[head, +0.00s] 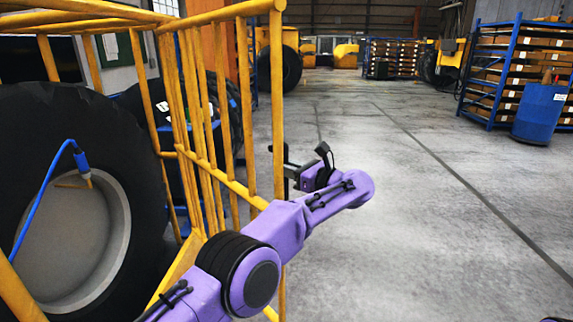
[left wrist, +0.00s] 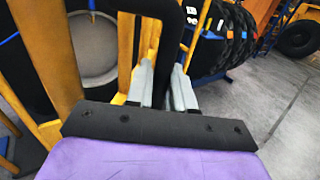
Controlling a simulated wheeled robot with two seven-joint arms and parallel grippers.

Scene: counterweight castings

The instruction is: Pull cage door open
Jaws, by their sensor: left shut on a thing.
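The yellow barred cage door (head: 278,110) stands left of centre in the head view, at an angle to the cage frame (head: 80,18). My purple left forearm hides the lower part of the post.
A large black tyre (head: 110,135) with a grey hub and blue hose stands in the cage at left. Open concrete floor (head: 430,200) lies to the right. Blue shelving (head: 490,70) and a blue bin (head: 540,112) stand at the back right.

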